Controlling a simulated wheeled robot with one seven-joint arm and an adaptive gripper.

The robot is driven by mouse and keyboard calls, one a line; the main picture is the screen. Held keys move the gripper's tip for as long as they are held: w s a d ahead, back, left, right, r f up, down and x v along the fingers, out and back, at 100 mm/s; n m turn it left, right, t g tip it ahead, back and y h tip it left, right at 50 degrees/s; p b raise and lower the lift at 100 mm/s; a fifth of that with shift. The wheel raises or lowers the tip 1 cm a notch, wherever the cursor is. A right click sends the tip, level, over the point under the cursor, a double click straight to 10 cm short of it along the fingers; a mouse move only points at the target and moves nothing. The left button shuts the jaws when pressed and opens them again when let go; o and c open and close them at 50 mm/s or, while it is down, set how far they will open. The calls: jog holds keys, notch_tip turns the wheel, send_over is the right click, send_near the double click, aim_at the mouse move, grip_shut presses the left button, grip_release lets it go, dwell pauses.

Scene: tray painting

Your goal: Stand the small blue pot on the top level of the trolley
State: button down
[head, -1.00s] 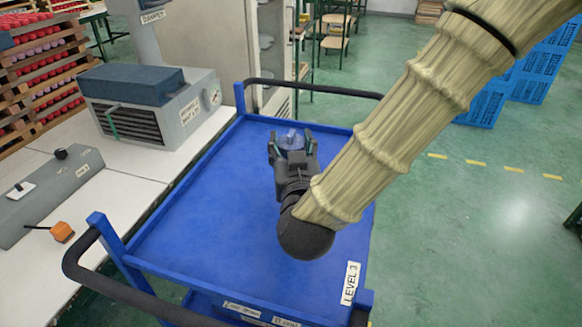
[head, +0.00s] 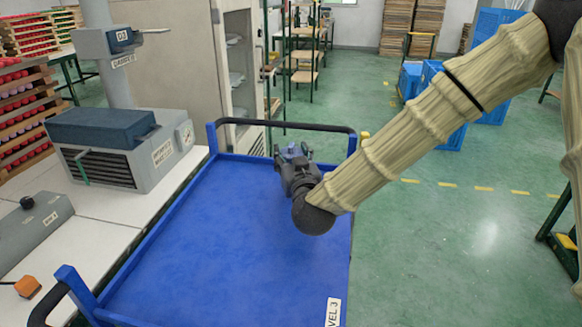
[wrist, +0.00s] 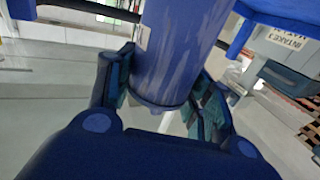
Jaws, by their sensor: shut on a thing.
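My gripper (head: 290,154) is shut on the small blue pot (wrist: 178,55). In the head view the pot is small and mostly hidden by the gripper. The trolley's top level (head: 215,245) is a wide blue tray with a raised rim and a label reading LEVEL 3, partly cut off. My gripper appears in front of the tray's far rim. The pot's height above the tray cannot be told.
The tray surface looks bare. A black handle bar (head: 285,123) crosses behind its far end. A white bench (head: 110,220) with a grey machine (head: 125,148) stands along the left. Green floor (head: 430,250) lies open on the right.

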jog(key=shift+f, duration=1.65)
jog(key=shift+f, duration=0.2)
jog(key=c, duration=0.6)
grip_release()
jog(key=shift+r, duration=0.15)
jog(key=s, duration=0.4)
jog(key=s+d, duration=0.1)
jog(key=s, duration=0.3)
jog(key=s+d, duration=0.1)
jog(key=s, duration=0.3)
jog(key=shift+d+b, duration=0.15)
jog(key=shift+b, duration=0.25)
jog(key=shift+w, duration=0.1)
